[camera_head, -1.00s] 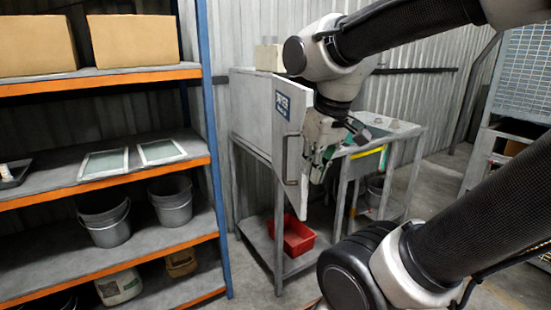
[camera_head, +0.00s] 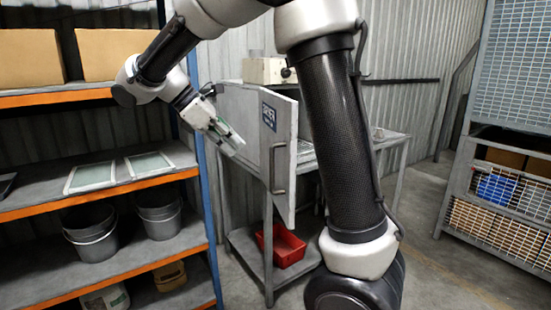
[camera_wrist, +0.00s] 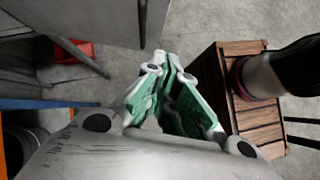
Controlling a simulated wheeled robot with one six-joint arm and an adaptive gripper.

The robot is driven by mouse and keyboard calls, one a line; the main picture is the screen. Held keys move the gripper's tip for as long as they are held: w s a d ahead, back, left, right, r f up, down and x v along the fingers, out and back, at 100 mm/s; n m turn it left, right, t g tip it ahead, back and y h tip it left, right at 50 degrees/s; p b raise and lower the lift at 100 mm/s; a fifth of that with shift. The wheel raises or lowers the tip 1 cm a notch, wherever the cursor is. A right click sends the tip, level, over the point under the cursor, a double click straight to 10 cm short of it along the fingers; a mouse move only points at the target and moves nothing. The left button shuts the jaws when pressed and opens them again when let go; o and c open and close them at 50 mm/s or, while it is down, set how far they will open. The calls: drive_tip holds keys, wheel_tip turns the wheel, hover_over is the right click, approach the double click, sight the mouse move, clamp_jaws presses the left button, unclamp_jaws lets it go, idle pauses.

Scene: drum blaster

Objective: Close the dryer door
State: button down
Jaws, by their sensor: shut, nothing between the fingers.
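The dryer door (camera_head: 283,141) is a grey panel with a blue label near its top and a bar handle on its face. It stands ajar, with its free edge swung out and an opening visible to its right. The grey dryer body (camera_head: 236,108) is behind and left of it on a metal stand. My gripper (camera_head: 238,146) is left of the door, in front of the dryer's side, its green-padded fingers pointing right and down. The fingers look closed together and empty, also in the wrist view (camera_wrist: 168,62). I cannot tell whether they touch the panel.
A shelf rack (camera_head: 100,190) with boxes, trays and buckets stands close on the left. A red bin (camera_head: 283,245) sits on the stand's lower shelf. A wire-mesh cage rack (camera_head: 510,130) stands at the right.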

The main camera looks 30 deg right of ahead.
drive_tip(key=r+n, duration=0.1)
drive_tip(key=r, duration=0.1)
approach(289, 168)
wheel_tip(289, 168, down, 4)
drive_tip(key=shift+s+d+h, duration=0.2)
drive_tip(key=shift+s+d, duration=0.05)
drive_tip(key=shift+d, duration=0.35)
drive_tip(key=shift+s+d+h, duration=0.2)
drive_tip(key=shift+d, duration=0.4)
drive_tip(key=shift+d, duration=0.1)
